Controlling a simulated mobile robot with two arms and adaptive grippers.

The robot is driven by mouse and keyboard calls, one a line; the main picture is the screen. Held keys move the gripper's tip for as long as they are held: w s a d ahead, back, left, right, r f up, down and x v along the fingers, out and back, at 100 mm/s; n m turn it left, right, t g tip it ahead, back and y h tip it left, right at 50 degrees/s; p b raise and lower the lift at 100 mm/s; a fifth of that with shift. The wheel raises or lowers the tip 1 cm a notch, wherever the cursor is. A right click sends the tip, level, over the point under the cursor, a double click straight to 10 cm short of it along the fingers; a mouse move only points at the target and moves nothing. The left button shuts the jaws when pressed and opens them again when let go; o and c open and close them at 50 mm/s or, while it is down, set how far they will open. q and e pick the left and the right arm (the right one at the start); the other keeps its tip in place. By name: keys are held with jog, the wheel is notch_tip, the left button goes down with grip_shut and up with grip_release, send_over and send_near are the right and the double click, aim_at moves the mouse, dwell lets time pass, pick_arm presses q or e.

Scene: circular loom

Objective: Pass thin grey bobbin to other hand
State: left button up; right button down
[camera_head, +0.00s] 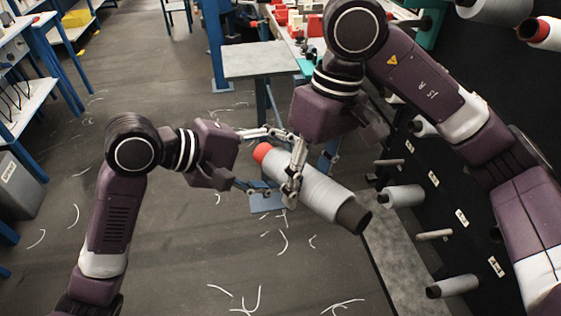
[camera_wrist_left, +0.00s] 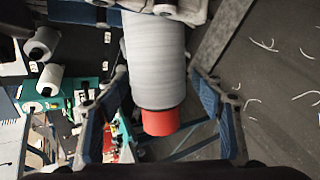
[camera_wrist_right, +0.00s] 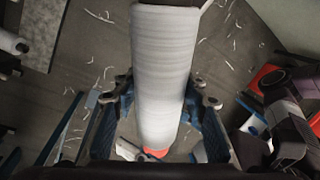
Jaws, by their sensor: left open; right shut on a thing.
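The thin grey bobbin (camera_head: 312,190) is wound in light grey thread, with a red end at the upper left and a dark end at the lower right. My right gripper (camera_head: 293,178) is shut around its body and holds it tilted in the air. The bobbin also fills the middle of the right wrist view (camera_wrist_right: 163,75), between the fingers. My left gripper (camera_head: 243,160) is open, its fingers on either side of the red end. In the left wrist view the bobbin (camera_wrist_left: 157,60) reaches between the open fingers, with gaps on both sides.
A dark rack on the right carries several bobbins (camera_head: 404,195) on pegs. A grey-topped table (camera_head: 258,62) stands ahead. Blue shelving (camera_head: 22,95) is at the left. Thread scraps lie on the open floor.

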pick_arm(q)
jog(key=c, duration=1.3)
jog(key=shift+c, duration=0.7)
pick_arm(e)
jog(key=c, duration=1.1)
grip_release()
pick_arm(q)
jog(key=shift+c, duration=0.6)
